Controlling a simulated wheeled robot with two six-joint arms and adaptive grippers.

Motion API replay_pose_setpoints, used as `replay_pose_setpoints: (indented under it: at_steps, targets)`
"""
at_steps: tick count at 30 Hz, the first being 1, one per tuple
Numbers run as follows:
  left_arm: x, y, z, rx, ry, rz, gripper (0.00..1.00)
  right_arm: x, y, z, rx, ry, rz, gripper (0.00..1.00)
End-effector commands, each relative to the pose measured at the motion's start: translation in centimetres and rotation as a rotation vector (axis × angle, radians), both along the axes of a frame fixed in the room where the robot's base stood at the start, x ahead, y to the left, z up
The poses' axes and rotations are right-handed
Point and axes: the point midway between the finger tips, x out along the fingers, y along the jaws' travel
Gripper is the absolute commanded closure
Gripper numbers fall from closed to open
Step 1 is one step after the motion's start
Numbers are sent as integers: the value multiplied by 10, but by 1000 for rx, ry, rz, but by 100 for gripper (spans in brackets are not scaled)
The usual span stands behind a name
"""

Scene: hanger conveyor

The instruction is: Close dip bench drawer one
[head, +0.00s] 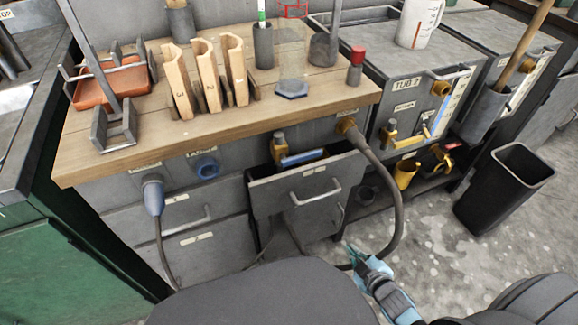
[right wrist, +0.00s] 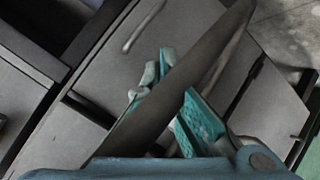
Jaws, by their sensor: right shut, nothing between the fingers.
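The dip bench (head: 225,118) has a wooden top and grey drawers. One drawer (head: 300,208) at the middle of its front is pulled out, with a bar handle (head: 318,191) on its face and a dark interior visible above. Its label is too small to read. In the right wrist view a grey drawer face with a bar handle (right wrist: 143,27) lies beyond the fingers. My right gripper (head: 358,256) is shut and empty, below and right of the open drawer's handle, apart from it. Its teal fingers (right wrist: 178,105) also show in the right wrist view, partly hidden by a dark band. My left gripper is out of view.
A thick grey hose (head: 390,190) hangs from the bench front and loops down near my right gripper. A second cable (head: 160,240) hangs at left. Left drawers (head: 195,215) look closed. A black bin (head: 503,188) stands on the floor at right.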

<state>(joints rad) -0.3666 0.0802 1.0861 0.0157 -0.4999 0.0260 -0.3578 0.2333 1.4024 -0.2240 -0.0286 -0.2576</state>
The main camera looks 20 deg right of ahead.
Motion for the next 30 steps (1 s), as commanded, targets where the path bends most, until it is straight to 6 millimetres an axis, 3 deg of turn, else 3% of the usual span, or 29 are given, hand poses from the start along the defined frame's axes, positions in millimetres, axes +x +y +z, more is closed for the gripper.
replay_pose_setpoints:
  at_steps: [1,3,6,7,10,13,26,30]
  targets:
    - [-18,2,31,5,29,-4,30,23,5,81,-120,-162,169,100]
    - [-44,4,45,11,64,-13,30,37,34,166,-309,-411,478,100]
    - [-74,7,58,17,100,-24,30,19,76,235,-493,-670,836,100]
    - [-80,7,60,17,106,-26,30,11,84,245,-524,-722,912,100]
    - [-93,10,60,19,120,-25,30,-4,101,257,-572,-815,1051,100]
    - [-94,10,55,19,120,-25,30,-1,110,254,-576,-830,1069,100]
    - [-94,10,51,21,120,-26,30,59,178,253,-572,-830,1063,100]
    - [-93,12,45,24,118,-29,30,83,179,251,-573,-829,1064,100]
